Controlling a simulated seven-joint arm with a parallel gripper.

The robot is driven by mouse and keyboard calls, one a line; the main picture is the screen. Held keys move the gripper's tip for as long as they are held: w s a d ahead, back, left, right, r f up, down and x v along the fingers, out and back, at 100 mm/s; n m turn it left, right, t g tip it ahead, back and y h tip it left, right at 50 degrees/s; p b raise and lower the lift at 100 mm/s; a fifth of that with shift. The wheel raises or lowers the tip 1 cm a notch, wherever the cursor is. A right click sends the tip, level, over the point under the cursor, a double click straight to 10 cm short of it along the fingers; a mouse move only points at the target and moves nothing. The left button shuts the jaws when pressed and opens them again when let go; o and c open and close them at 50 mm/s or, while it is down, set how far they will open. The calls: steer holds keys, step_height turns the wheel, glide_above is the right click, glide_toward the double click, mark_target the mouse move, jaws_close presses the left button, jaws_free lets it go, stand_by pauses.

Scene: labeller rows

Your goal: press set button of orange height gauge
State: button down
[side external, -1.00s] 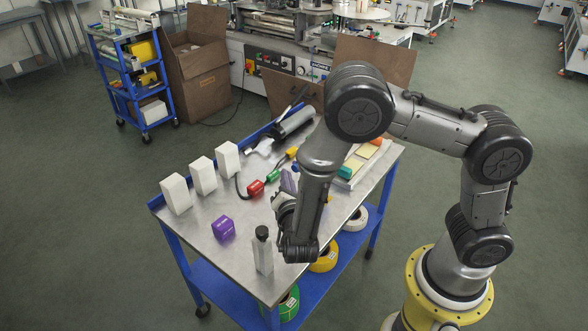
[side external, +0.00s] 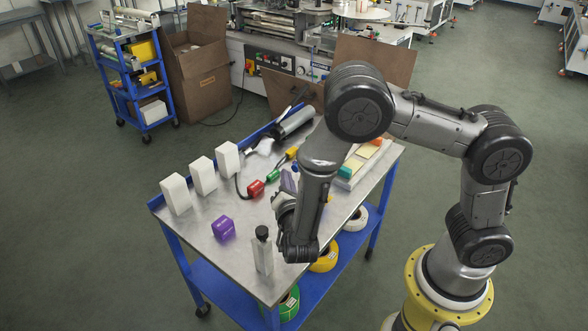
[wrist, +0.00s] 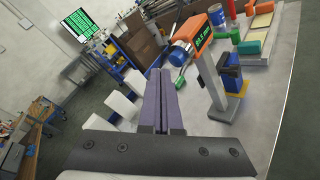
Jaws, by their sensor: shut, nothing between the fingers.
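The orange height gauge (wrist: 192,33) shows in the wrist view, right of my fingers. It has an orange head with a green-lit display, a blue round end (wrist: 181,53) and a grey column (wrist: 212,82). I cannot make out which part is its set button. In the side view my arm hides most or all of the gauge. My gripper (wrist: 160,72) is shut and empty, its purple-grey fingers together, left of the gauge head and apart from it in the picture. In the side view my gripper (side external: 288,180) hangs above the table.
On the metal table (side external: 196,243) stand several white blocks (side external: 203,175), a purple cube (side external: 223,228), a red block (side external: 256,189), and a grey black-capped post (side external: 263,252) near the front corner. A tray (side external: 367,160) with coloured pieces lies at the far right. The left front is fairly clear.

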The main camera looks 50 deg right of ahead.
steer(key=shift+d, duration=0.2)
steer(key=shift+d, duration=0.25)
steer(key=shift+d, duration=0.75)
stand_by(1.1)
stand_by(0.4)
steer(key=shift+a, duration=1.2)
steer(key=shift+a, duration=2.5)
